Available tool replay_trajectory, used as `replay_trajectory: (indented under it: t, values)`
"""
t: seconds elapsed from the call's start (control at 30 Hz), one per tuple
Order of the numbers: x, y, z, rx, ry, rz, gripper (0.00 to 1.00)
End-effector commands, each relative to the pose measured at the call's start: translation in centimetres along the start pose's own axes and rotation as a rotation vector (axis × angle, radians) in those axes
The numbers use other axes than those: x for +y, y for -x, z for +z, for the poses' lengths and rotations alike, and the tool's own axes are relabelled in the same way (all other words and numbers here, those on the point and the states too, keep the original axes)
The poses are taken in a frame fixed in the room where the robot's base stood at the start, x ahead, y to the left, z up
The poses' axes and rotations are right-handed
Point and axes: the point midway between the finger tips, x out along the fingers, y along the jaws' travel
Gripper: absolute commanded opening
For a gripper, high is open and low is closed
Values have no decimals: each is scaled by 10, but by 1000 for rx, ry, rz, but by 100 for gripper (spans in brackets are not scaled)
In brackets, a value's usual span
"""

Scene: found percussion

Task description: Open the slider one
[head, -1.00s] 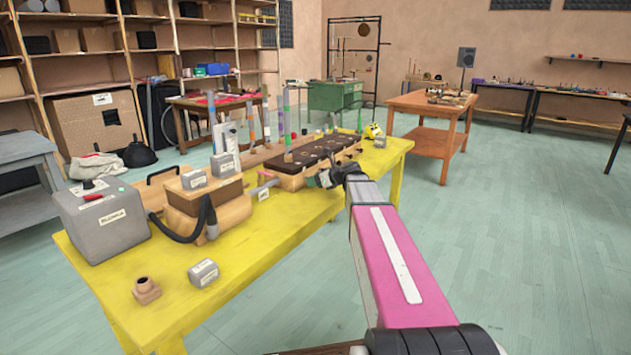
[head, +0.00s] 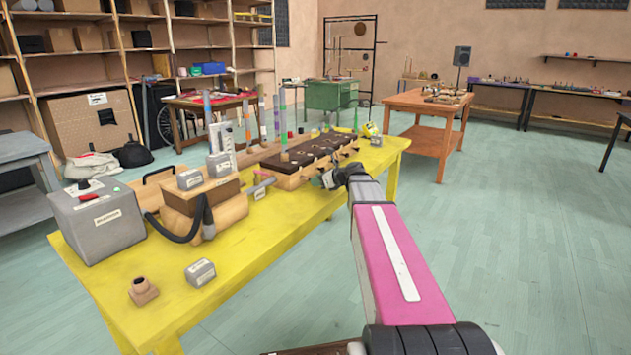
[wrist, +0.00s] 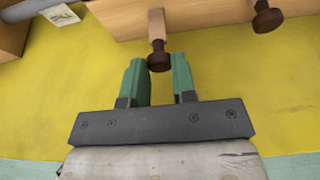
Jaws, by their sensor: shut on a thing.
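A wooden slider bar (wrist: 156,25) with a dark brown round knob (wrist: 158,61) sticks out from the side of a wooden box (wrist: 115,18) in the wrist view. My gripper (wrist: 158,64) has its two green fingers on either side of the knob, shut on it. The box, with its dark top (head: 308,152), stands on the yellow table in the head view. My gripper also shows there at the box's near right side (head: 326,180). A second slider knob (wrist: 267,17) sits to the right in the wrist view. No slider number is readable.
The yellow table (head: 262,225) also carries a grey box (head: 100,222), a wooden bellows-like box with a black hose (head: 188,232), upright tubes and small grey blocks. A grey cylinder (wrist: 25,8) and a label lie left of my gripper. Floor to the right is open.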

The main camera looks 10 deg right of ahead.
Motion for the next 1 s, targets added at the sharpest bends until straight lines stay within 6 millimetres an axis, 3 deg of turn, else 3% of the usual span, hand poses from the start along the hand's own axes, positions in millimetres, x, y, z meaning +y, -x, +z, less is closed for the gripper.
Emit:
replay_trajectory:
  t: [0.07,0.1,0.17,0.57,1.0]
  values:
    - [0,0,0,-1,0,0,0]
    - [0,0,0,-1,0,0,35]
    - [0,0,0,0,0,1,51]
    - [1,8,0,0,0,0,51]
    - [1,84,0,0,0,-1,51]
